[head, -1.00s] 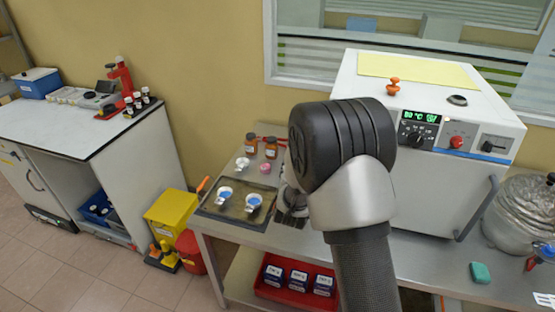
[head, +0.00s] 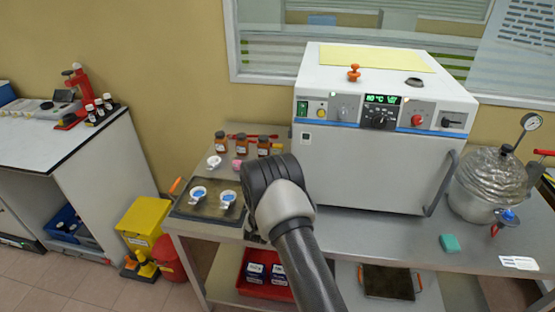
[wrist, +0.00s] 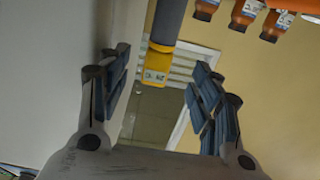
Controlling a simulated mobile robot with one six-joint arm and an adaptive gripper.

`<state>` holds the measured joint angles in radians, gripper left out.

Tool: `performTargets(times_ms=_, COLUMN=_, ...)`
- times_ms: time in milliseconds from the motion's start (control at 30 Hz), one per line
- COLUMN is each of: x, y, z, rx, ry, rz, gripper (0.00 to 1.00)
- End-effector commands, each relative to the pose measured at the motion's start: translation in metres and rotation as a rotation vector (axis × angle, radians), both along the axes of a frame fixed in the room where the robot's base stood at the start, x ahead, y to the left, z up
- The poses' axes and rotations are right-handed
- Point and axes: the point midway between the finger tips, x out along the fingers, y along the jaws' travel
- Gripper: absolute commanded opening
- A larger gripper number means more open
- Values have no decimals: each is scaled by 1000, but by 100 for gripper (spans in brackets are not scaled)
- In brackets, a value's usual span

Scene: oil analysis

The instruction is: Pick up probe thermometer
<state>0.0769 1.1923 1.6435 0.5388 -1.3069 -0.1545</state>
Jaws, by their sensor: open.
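In the wrist view a yellow block with a small pale display (wrist: 155,70) sits on the end of a grey-blue cylinder. It looks like the probe thermometer, but I cannot be sure. It appears between the fingers of my gripper (wrist: 160,62), which are wide apart with no contact visible. I cannot tell how far off it is. In the head view I cannot make out the thermometer; my arm covers part of the bench. My gripper (head: 252,230) is mostly hidden there behind my wrist, at the bench's front left.
Amber bottles (head: 239,144) stand at the back of the bench, and some show upside down in the wrist view (wrist: 245,14). A dark tray (head: 190,208) with small dishes lies left of my wrist. A white oven (head: 370,165) blocks the right.

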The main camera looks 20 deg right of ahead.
Motion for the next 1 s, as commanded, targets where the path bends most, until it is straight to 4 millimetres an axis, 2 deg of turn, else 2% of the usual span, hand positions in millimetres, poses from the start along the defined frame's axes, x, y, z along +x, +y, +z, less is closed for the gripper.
performTargets(times_ms=100, x=16, y=-11, z=-1, rx=-1, ry=-1, rz=-1, gripper=58)
performTargets(times_ms=367, x=31, y=-21, z=2, rx=-1, ry=-1, rz=0, gripper=58)
performTargets(times_ms=533, x=52, y=-36, z=10, rx=-1, ry=-3, rz=-1, gripper=58)
performTargets(times_ms=667, x=64, y=-44, z=9, rx=0, ry=0, rz=1, gripper=58)
performTargets(times_ms=967, x=68, y=-46, z=10, rx=0, ry=1, rz=1, gripper=58)
performTargets(times_ms=1000, x=68, y=-46, z=10, rx=0, ry=1, rz=1, gripper=56)
